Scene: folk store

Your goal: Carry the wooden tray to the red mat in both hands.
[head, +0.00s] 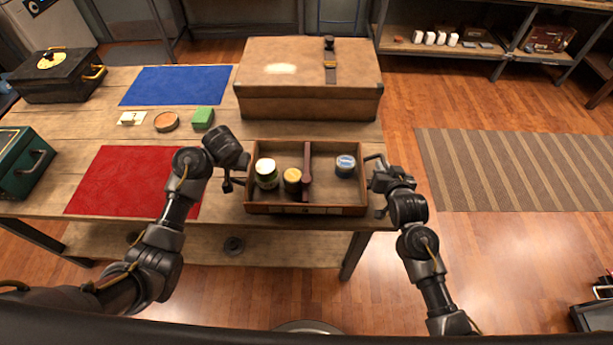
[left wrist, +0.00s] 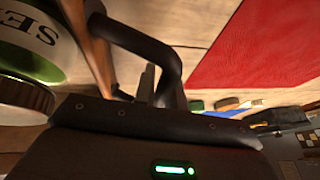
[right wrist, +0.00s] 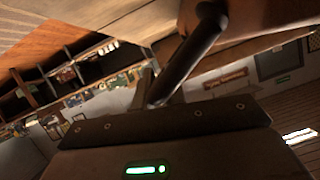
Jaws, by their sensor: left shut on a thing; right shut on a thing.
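The wooden tray (head: 330,197) is an open box with a dark divider across it, at the table's front edge in the head view. Two jars stand in its left part: a white and green one (head: 266,174) and a yellow one (head: 292,180). A blue tin (head: 345,166) stands in its right part. The red mat (head: 125,180) lies flat and bare to the tray's left, partly behind my left arm. Whether the tray touches the table is unclear.
A large brown suitcase (head: 305,85) stands right behind the tray. A blue mat (head: 178,85), a green block (head: 202,118) and a round orange tin (head: 166,122) lie beyond the red mat. A green box (head: 22,165) stands left of it.

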